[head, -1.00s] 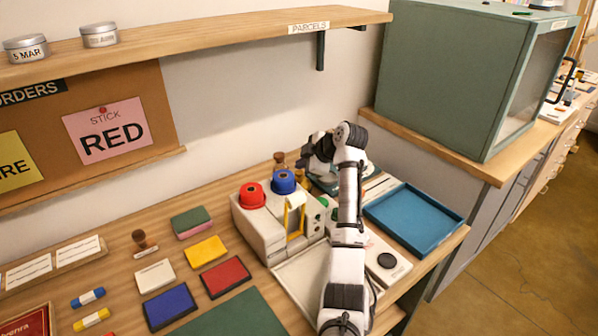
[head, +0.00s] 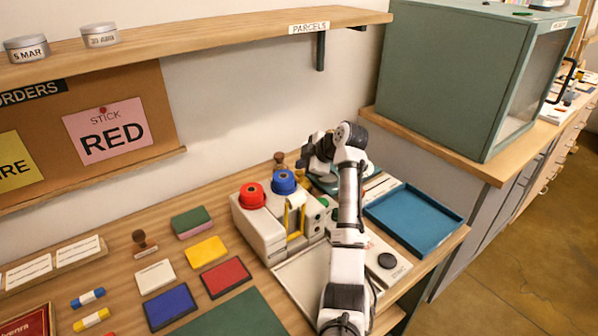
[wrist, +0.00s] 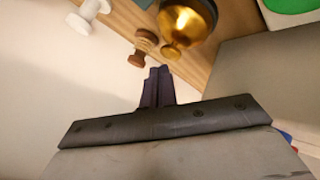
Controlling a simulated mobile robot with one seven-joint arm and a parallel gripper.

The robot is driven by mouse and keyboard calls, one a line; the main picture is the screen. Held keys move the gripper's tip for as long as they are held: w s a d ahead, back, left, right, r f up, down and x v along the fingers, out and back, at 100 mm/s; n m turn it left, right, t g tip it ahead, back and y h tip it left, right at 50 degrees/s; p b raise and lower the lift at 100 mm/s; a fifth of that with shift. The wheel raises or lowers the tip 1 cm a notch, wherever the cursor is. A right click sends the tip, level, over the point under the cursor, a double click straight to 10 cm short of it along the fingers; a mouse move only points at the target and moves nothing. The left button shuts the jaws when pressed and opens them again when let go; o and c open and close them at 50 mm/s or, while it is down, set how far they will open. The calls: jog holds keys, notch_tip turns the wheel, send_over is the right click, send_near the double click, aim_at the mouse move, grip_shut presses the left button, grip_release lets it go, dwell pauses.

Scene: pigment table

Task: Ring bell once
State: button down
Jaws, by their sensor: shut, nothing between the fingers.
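A shiny brass bell (wrist: 188,18) shows at the top of the wrist view, with a small brass knob (wrist: 172,50) at its near end. My gripper (wrist: 159,70) is shut and empty, its dark fingertips just below and left of the knob. I cannot tell whether they touch it. In the head view my arm reaches over the bench beside the machine with red and blue caps, and its own links hide the fingertips. I cannot pick out the bell for certain there.
A wooden-handled stamp (wrist: 143,44) and a white knob (wrist: 92,8) stand close by in the wrist view. In the head view, the capped machine (head: 262,228) is left of my arm, a blue tray (head: 412,222) right, and a green cabinet (head: 450,75) behind.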

aim_at(303, 174)
jog(key=shift+d+r+p, duration=0.1)
jog(key=shift+r+p, duration=1.3)
jog(key=shift+p, duration=0.1)
jog(key=shift+r, duration=0.2)
